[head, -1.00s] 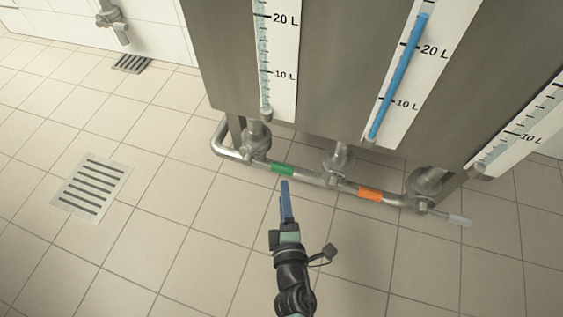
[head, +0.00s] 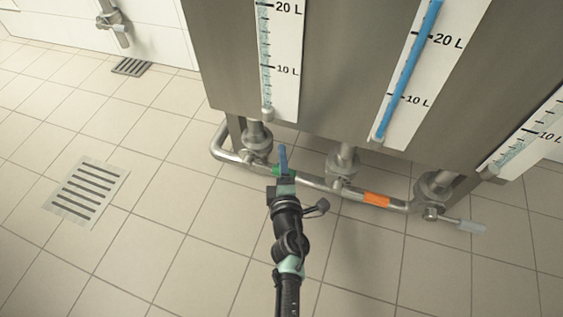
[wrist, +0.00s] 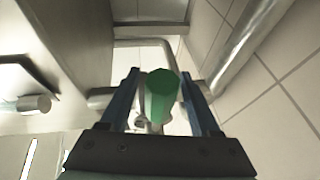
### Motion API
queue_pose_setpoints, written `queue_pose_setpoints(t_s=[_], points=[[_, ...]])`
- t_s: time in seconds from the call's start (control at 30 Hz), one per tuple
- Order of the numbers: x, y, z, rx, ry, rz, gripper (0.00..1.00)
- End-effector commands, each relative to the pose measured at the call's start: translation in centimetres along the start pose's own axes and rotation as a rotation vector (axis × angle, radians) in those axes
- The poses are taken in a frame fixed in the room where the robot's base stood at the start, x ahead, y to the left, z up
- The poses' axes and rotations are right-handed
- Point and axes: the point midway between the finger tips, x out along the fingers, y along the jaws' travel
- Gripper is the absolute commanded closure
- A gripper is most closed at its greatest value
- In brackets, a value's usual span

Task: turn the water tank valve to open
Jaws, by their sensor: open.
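A green grip (head: 275,170) shows at the left valve (head: 257,141), low under the steel tank, mostly hidden behind my gripper. My gripper (head: 282,152) is open, with its blue fingers reaching the pipe. In the wrist view, the faceted green grip (wrist: 162,95) lies between the two open fingers, and I see no clear contact. The middle valve (head: 343,163) has an orange grip (head: 377,200) on its right side. The right valve (head: 434,188) has a lever with a grey grip (head: 471,227) pointing right.
The tank (head: 340,60) overhangs the valves and carries scaled gauges; the middle gauge (head: 408,70) holds a blue column. A steel pipe (head: 222,150) runs beneath. A floor drain (head: 90,190) lies left, and the tiled floor in front is clear.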

Motion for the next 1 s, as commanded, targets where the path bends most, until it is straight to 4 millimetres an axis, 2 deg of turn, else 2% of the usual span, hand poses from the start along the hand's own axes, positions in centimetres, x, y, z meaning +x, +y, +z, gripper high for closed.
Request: queue_pose_setpoints(t_s=[0.1, 0.4, 0.47, 1.0], points=[[-0.01, 0.02, 0.00, 0.000, 0.000, 0.000, 0.37], [-0.03, 0.02, 0.01, 0.000, 0.000, 0.000, 0.91], [-0.04, 0.02, 0.01, 0.000, 0.000, 0.001, 1.00], [-0.05, 0.02, 0.02, 0.000, 0.000, 0.001, 1.00]])
